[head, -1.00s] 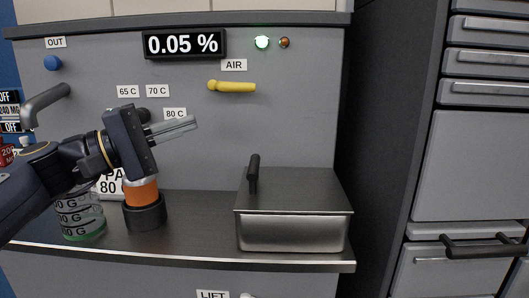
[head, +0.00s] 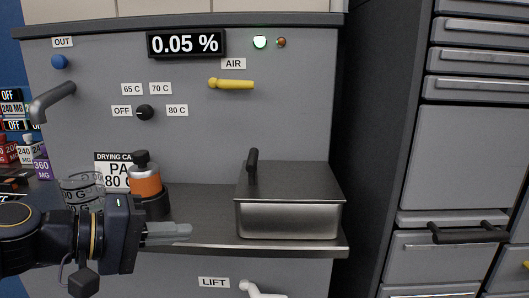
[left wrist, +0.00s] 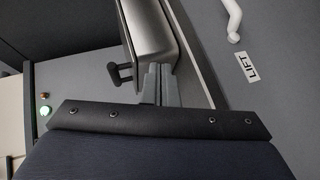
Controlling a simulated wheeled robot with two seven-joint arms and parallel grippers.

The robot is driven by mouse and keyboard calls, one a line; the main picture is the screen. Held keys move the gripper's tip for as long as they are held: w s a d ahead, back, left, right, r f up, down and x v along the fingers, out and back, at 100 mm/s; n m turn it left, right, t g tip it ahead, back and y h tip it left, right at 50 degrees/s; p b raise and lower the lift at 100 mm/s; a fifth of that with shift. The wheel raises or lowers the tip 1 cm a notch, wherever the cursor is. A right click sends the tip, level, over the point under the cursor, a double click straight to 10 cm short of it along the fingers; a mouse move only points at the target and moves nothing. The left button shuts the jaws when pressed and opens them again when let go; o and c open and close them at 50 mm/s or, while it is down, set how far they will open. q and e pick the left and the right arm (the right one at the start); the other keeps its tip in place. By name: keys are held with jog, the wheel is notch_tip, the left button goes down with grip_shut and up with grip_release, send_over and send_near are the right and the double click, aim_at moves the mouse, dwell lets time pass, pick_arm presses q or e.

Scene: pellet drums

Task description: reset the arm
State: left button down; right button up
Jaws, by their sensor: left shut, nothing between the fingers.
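My left gripper (head: 168,232) is at the lower left in the head view, in front of the shelf edge, with its fingers together and pointing right. Nothing is between the fingers. In the left wrist view the closed fingers (left wrist: 158,85) show against the shelf, near the steel box (left wrist: 160,35). My right gripper is not in view.
An orange and black container (head: 145,182) stands in a dark holder behind my left gripper, beside clear stacked containers (head: 82,190). The lidded steel box (head: 290,219) stands on the shelf to the right. A white LIFT handle (head: 258,291) is below. A drawer cabinet (head: 465,160) stands at right.

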pick_arm(q)
jog(key=s+a+f+m+g+y, duration=0.1)
jog(key=s+a+f+m+y, duration=0.2)
jog(key=s+f, duration=0.65)
jog(key=s+a+f+g+y, duration=0.1)
jog(key=s+a+f+y, duration=0.35)
jog(key=f, duration=0.85)
notch_tip(320, 180, up, 21)
jog(key=s+d+p, duration=0.1)
jog(key=p, duration=2.1)
jog(key=shift+s, duration=0.4)
